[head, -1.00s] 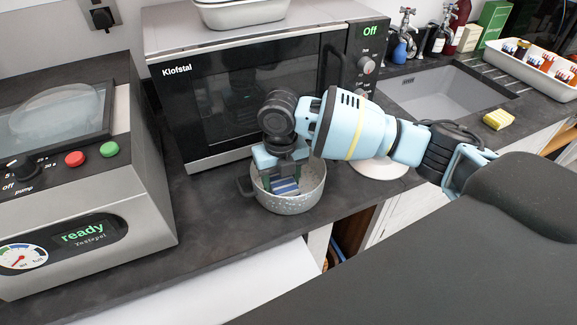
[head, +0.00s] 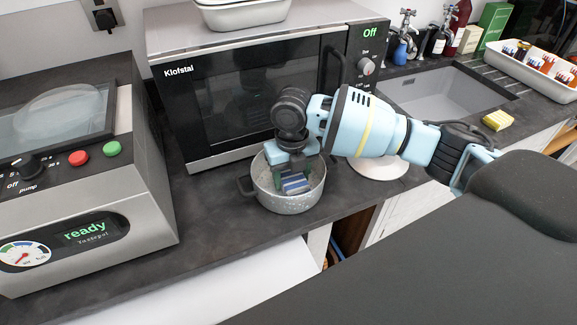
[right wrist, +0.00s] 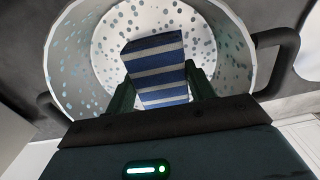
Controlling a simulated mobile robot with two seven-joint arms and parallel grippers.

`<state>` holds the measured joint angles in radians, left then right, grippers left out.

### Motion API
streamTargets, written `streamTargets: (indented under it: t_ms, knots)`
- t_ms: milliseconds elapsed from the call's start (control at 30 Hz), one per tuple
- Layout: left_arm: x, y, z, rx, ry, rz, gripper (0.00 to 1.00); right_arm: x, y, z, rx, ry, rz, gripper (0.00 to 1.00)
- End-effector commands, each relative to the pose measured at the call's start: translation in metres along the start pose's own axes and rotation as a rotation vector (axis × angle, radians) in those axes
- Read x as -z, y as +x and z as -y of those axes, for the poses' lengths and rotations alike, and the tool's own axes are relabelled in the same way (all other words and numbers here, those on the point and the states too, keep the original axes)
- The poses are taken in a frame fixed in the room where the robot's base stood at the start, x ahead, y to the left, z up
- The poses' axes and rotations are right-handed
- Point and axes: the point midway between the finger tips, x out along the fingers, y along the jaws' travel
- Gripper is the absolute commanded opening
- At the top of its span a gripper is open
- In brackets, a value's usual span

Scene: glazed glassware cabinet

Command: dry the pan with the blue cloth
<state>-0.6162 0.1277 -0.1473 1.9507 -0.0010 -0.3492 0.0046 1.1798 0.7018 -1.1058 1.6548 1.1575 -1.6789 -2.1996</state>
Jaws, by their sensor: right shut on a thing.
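The pan (head: 289,203) is a light grey speckled pot with dark handles, standing on the dark counter in front of the microwave. Its inside wall (right wrist: 85,60) is dotted with several blue-grey spots in the right wrist view. The blue cloth (head: 296,184) is a folded block with blue and white stripes; it also shows in the right wrist view (right wrist: 155,72). My right gripper (head: 294,178) points down into the pan and is shut on the cloth, its fingers on either side. Whether the cloth touches the pan's bottom I cannot tell. My left gripper is not in view.
A microwave (head: 255,100) marked Klofstal stands close behind the pan. A vacuum machine (head: 90,200) reading "ready" is at the left. A white plate (head: 378,168) lies right of the pan, partly under my arm. A sink (head: 440,92) and yellow sponge (head: 497,120) are farther right.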

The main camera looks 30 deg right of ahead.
Motion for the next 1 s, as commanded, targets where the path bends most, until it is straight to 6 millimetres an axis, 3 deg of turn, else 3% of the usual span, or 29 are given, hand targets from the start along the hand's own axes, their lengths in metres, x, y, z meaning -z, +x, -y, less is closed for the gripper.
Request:
streamTargets:
  t_ms: [333, 1000]
  knots:
    - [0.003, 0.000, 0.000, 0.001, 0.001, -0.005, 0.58, -0.001, 0.001, 0.011, 0.001, 0.002, 0.000, 0.36]
    - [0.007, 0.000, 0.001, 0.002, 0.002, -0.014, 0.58, 0.001, 0.002, -0.006, -0.001, 0.000, -0.001, 0.36]
